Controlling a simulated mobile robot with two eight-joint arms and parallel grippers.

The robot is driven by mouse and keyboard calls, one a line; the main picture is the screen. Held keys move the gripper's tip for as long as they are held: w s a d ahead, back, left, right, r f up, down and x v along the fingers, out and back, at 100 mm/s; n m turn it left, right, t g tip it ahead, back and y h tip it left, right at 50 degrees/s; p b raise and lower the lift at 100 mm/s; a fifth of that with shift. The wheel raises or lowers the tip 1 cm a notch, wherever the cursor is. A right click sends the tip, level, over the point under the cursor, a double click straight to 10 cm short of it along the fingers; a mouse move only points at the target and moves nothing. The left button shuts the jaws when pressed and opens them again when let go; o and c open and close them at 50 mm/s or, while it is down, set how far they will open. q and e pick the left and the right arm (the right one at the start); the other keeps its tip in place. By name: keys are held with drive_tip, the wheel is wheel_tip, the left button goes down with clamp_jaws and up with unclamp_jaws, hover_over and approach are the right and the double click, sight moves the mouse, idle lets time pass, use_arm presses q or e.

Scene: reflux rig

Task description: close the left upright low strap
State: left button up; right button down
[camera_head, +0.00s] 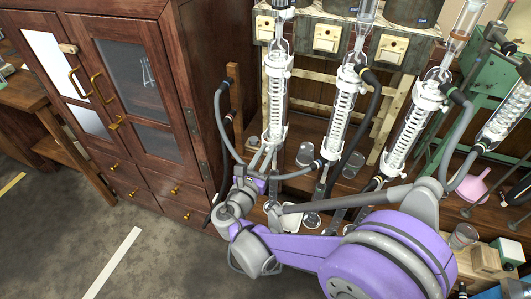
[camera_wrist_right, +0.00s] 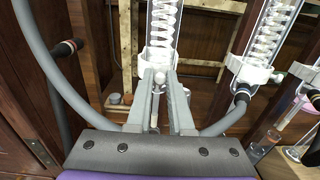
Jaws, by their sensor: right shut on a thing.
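The left upright (camera_head: 277,90) is a clear glass condenser with a coiled inner tube, the leftmost of several in the head view. Its low strap (camera_head: 274,134) is a white band round the lower end of the glass. In the right wrist view the strap (camera_wrist_right: 157,57) sits just beyond my fingertips, with a small pale tab between them. My right gripper (camera_head: 264,164) reaches up from below to the strap. In the right wrist view its two grey fingers (camera_wrist_right: 158,84) are closed together on the tab. The fingers hide part of the strap. My left gripper is out of view.
Grey hoses loop beside the left upright (camera_head: 225,125), close to my right gripper. A second condenser (camera_head: 341,110) stands just to its right. A wooden cabinet (camera_head: 150,150) stands at the left. Glassware (camera_head: 305,154) stands on the rack's wooden shelf.

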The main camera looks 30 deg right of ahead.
drive_tip(key=shift+d, duration=0.15)
drive_tip(key=shift+s+d+r+n+t+y, duration=0.1)
drive_tip(key=shift+s+d+n+t+y, duration=0.1)
drive_tip(key=shift+d+n+t+y, duration=0.35)
drive_tip(key=shift+s+d+n+t+y, duration=0.2)
drive_tip(key=shift+d+n+t+y, duration=0.15)
drive_tip(key=shift+n+t+y, duration=0.25)
drive_tip(key=shift+d+n+t+y, duration=0.25)
drive_tip(key=shift+n+t+y, duration=0.25)
drive_tip(key=shift+y, duration=0.15)
drive_tip(key=shift+d+n+t+y, duration=0.25)
drive_tip(key=shift+n+t+y, duration=0.15)
drive_tip(key=shift+y, duration=0.2)
drive_tip(key=shift+d+r+n+t+y+p, duration=0.3)
drive_tip(key=shift+n+t+y+p, duration=0.25)
drive_tip(key=shift+y+p, duration=0.2)
drive_tip(key=shift+d+y+p, duration=0.15)
drive_tip(key=shift+y+p, duration=0.15)
drive_tip(key=shift+y, duration=0.05)
drive_tip(key=shift+f+n+y, duration=0.15)
drive_tip(key=shift+n+y, duration=0.15)
drive_tip(key=shift+n, duration=0.1)
drive_tip(key=shift+s+f, duration=0.1)
drive_tip(key=shift+f, duration=0.2)
